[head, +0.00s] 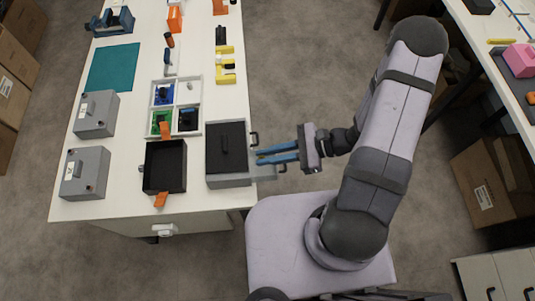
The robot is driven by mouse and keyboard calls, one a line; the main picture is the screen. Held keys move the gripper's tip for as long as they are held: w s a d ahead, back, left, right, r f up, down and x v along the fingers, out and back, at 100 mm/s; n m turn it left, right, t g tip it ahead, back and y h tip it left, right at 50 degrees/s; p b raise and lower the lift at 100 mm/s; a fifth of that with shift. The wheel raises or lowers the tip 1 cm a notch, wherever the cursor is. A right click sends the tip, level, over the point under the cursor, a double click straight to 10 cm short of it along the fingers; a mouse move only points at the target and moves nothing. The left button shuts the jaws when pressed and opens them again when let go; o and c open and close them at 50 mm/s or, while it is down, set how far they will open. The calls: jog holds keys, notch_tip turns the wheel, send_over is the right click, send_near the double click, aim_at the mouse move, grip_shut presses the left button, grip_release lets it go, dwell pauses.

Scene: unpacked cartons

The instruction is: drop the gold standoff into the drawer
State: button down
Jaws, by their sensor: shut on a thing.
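The drawer unit (214,182) is a grey cabinet with a black top at the table's right edge. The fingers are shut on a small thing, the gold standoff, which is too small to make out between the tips.
A black bin (165,190) stands left of the cabinet. A white divided tray (190,94) with blue, green and black bins lies behind it. Two grey boxes (96,115) (85,174) stand on the left. The upper black handle (254,139) sticks out beside the fingers.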

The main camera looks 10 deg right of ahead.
jog(key=c, duration=1.7)
grip_release()
jog(key=shift+o, duration=0.2)
jog(key=b+v, duration=0.1)
jog(key=v, duration=0.4)
jog(key=shift+d, duration=0.35)
jog(key=shift+b+v, duration=0.35)
jog(key=shift+v, duration=0.5)
jog(key=shift+a+r, duration=0.1)
jog(key=shift+r, duration=0.05)
